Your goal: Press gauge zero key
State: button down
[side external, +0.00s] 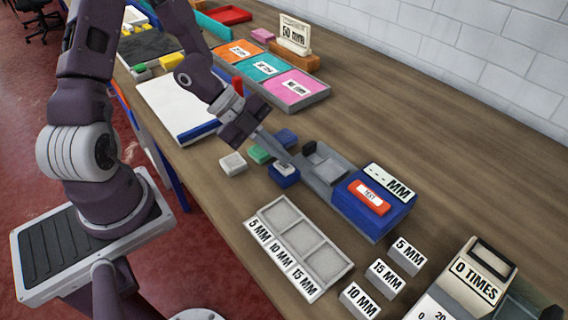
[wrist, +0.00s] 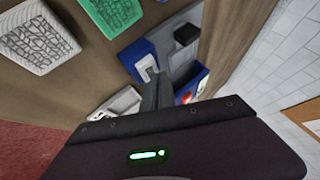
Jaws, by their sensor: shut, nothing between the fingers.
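The gauge has a blue body (side external: 370,222), a display (side external: 388,182) reading dashes and MM, and a red key (side external: 369,197) marked TEST. Its grey part (side external: 326,165) carries a black block (side external: 309,147), also seen in the wrist view (wrist: 187,34). No key with a readable zero mark shows. A small blue block with a pale top (side external: 284,175) sits left of the grey part; it also shows in the wrist view (wrist: 139,58). My gripper (side external: 287,157) is shut and empty, its tips close to this block and the grey part. I cannot tell whether they touch.
Green (side external: 260,153), blue (side external: 286,136) and white (side external: 233,163) blocks lie near my gripper. A sectioned tray (side external: 300,245) and labelled blocks (side external: 384,278) are in front. Coloured trays (side external: 302,90) stand behind. Bare table lies right of the gauge.

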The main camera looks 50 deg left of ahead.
aim_at(279, 164)
jog(key=shift+f, duration=0.35)
jog(key=shift+r, duration=0.1)
dwell(0.4)
jog(key=shift+r, duration=0.75)
jog(key=shift+r, duration=2.55)
